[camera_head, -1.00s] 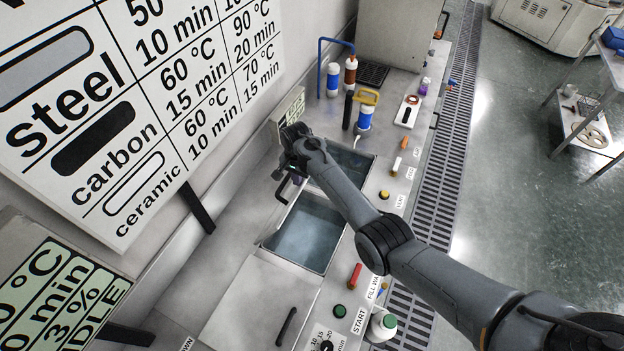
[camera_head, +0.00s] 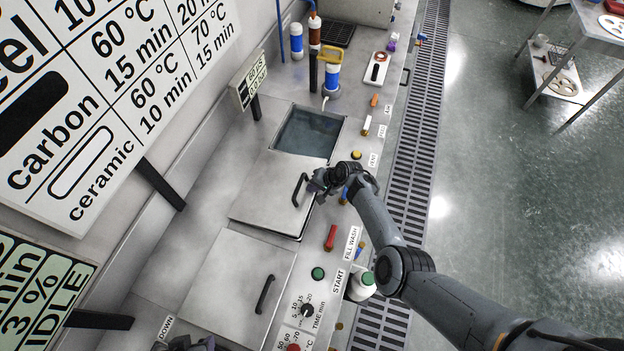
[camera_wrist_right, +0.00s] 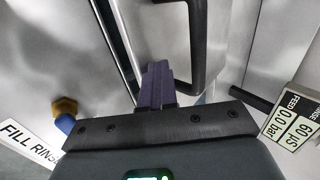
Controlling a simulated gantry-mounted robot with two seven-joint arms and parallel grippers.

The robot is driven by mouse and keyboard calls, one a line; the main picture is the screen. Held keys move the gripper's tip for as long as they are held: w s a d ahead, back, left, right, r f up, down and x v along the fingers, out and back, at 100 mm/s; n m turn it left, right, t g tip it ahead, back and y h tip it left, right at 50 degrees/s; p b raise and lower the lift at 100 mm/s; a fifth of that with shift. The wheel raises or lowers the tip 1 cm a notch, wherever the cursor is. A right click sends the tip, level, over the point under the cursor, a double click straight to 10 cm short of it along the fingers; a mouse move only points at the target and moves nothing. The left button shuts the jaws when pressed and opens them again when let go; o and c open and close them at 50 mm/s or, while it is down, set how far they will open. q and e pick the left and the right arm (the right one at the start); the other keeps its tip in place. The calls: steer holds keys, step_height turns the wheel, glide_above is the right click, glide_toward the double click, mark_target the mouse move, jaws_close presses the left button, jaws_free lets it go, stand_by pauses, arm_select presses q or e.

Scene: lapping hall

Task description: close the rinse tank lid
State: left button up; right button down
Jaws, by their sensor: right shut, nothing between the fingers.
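The tank lid (camera_head: 268,188), a flat grey metal plate with a dark bar handle (camera_head: 299,190), lies over the middle tank. A dark gap shows along its near edge, so I cannot tell whether it is fully seated. My right gripper (camera_head: 318,186) is at the handle side of this lid, just right of the handle. In the wrist view its purple fingers (camera_wrist_right: 155,84) are shut and empty, close beside the dark handle (camera_wrist_right: 196,45); contact is unclear. A dark part at the bottom edge may be my left gripper (camera_head: 203,344); its fingers cannot be made out.
Behind lies an open tank (camera_head: 308,133) with liquid. In front is another shut lid (camera_head: 236,282). Along the right edge stand a red lever (camera_head: 331,237), a green button (camera_head: 318,273) and a white bottle (camera_head: 361,286). A small display (camera_head: 249,82) stands at the back left.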

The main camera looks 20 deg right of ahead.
steer(key=shift+s+d+f+b, duration=0.1)
steer(key=shift+d+f+b, duration=0.1)
steer(key=shift+f, duration=0.4)
steer(key=shift+s+d+f+b, duration=0.15)
steer(key=shift+f+b, duration=0.1)
steer(key=shift+f, duration=0.35)
steer(key=shift+s+d+f+b, duration=0.1)
steer(key=shift+f+b, duration=0.1)
steer(key=shift+f, duration=0.4)
steer(key=shift+r, duration=0.15)
